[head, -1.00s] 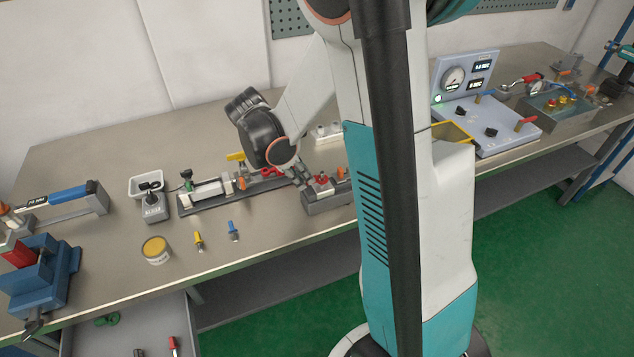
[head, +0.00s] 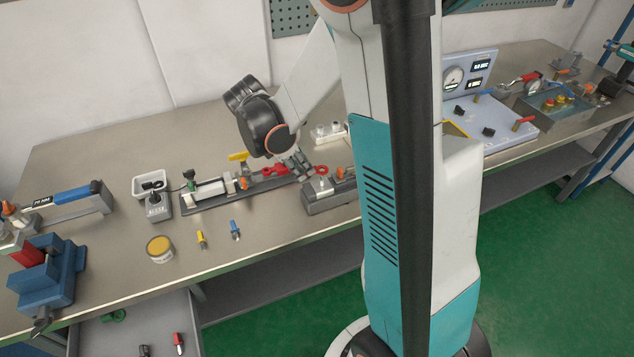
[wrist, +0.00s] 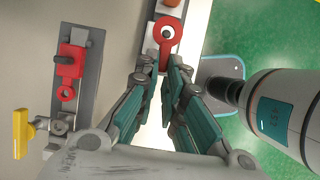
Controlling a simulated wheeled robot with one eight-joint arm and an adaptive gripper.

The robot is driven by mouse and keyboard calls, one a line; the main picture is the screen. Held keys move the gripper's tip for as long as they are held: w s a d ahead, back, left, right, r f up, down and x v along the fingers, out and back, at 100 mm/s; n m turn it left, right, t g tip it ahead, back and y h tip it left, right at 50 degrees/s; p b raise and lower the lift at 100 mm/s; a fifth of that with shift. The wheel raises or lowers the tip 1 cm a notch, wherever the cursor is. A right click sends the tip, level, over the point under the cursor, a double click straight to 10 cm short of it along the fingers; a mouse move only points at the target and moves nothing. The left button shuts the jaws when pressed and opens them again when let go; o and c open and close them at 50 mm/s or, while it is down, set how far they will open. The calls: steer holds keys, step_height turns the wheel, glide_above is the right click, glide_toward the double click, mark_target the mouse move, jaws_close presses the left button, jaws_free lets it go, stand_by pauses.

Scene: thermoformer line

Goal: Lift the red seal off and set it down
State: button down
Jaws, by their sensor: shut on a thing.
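The red seal (head: 321,170) is a ring with a tab. My gripper (head: 303,167) is shut on it and holds it just above the grey block (head: 330,199), whose bare pale post now shows below. In the wrist view the seal (wrist: 166,43) sits at the fingertips (wrist: 162,68), tab toward the jaws and ring pointing away. Through its hole I see a pale area with a small dark centre. The seal looks clear of the block in the head view; the exact gap is hard to tell.
A grey fixture rail (head: 212,197) with another red part (wrist: 70,60) and a yellow lever (wrist: 21,134) lies left of my gripper. A yellow-lidded tin (head: 160,249) and yellow and blue small parts stand in front. Bare bench lies around the tin.

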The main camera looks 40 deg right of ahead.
steer(key=shift+r+p, duration=0.6)
steer(key=shift+r, duration=0.4)
